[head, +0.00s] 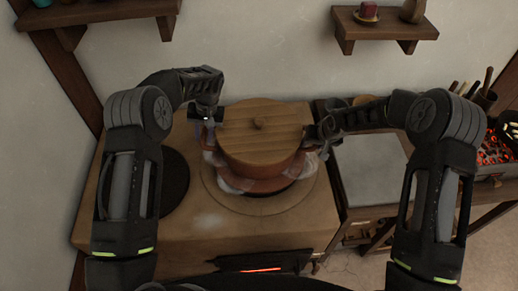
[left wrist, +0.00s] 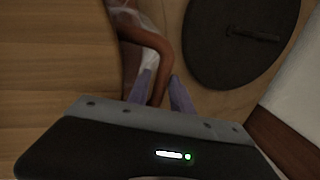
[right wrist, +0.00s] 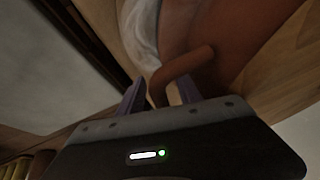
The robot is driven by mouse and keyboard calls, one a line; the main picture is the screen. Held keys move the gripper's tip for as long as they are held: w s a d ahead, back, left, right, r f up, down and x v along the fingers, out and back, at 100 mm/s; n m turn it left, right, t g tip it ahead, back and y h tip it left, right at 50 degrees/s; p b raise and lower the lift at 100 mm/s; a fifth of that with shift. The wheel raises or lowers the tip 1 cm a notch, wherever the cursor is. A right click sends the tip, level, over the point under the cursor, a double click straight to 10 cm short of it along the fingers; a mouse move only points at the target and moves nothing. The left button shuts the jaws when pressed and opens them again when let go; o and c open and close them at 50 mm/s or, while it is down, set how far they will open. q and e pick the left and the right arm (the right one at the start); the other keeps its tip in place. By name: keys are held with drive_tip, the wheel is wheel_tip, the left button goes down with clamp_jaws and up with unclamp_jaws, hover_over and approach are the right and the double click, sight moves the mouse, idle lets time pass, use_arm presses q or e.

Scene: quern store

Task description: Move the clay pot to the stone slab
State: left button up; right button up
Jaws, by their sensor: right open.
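The clay pot (head: 262,170) is reddish-brown, has a round wooden lid (head: 262,130) with a knob, and sits upright on the stove's round cooking place. Its side handles show in the left wrist view (left wrist: 159,60) and the right wrist view (right wrist: 180,68). My left gripper (head: 207,128) is at the left handle, its fingers close against it on both sides. My right gripper (head: 318,140) is at the right handle, its fingers spread with the handle between them and a gap showing. The grey stone slab (head: 372,168) lies to the right of the stove, bare.
The stove (head: 215,235) has a dark round plate (head: 172,183) on the left and a glowing slot in front. Whitish wisps surround the pot's base. Glowing coals (head: 490,150) and a jar of utensils are at far right. Two wall shelves hang above, the right one (head: 385,25) holding small items.

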use_arm(q)
clamp_jaws()
use_arm(e)
drive_tip(key=c, duration=0.6)
clamp_jaws()
use_arm(q)
drive_tip(key=shift+r, duration=0.1)
idle(0.4)
